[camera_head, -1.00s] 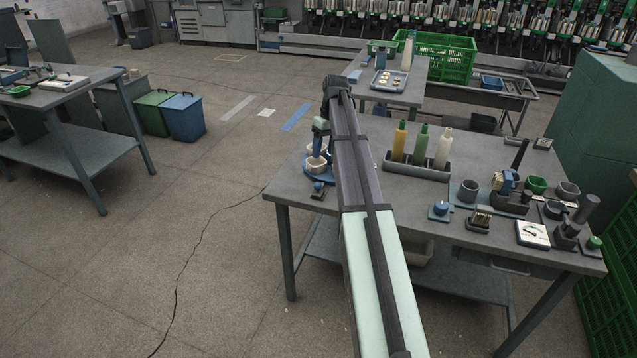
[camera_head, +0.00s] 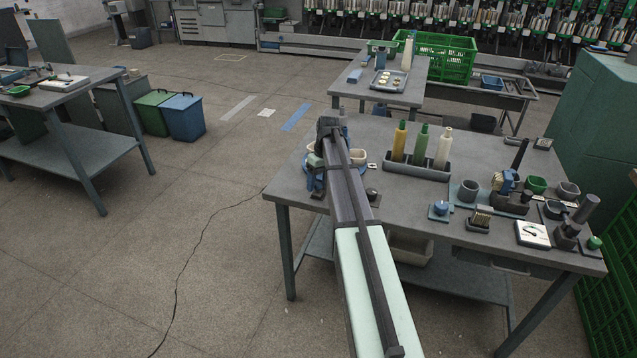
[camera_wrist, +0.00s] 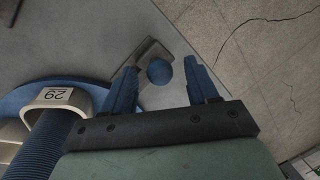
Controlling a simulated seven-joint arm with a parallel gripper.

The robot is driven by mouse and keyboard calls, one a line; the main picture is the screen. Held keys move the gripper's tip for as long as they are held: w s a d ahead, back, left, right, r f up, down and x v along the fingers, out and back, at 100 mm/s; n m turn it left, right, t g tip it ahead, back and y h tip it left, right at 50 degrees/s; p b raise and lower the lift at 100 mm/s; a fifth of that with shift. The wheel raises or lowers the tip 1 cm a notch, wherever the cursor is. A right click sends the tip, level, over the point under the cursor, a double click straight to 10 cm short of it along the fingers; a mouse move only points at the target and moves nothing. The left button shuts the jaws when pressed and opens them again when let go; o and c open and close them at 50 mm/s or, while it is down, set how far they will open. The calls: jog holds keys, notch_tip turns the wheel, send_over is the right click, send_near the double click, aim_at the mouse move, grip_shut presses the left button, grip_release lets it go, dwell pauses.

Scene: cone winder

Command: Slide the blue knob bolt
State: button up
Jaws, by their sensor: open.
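The blue round knob (camera_wrist: 159,71) shows in the wrist view on a grey metal plate with a dark bracket, close to the table edge. My gripper (camera_wrist: 160,65) is open, with one blue finger on each side of the knob in the picture. I see no contact, and the height gap between fingers and knob is hard to judge. In the head view my gripper is mostly hidden by my arm, over the left end of the workbench.
A blue round stand (camera_wrist: 92,86) with cream cups, one marked 29 (camera_wrist: 58,97), sits left of my gripper in the wrist view. Bottles in a dark tray (camera_head: 416,168) stand farther right on the workbench (camera_head: 410,208). Another blue knob (camera_head: 440,208) sits on a plate.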

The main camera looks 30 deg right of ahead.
grip_shut()
dwell(0.6)
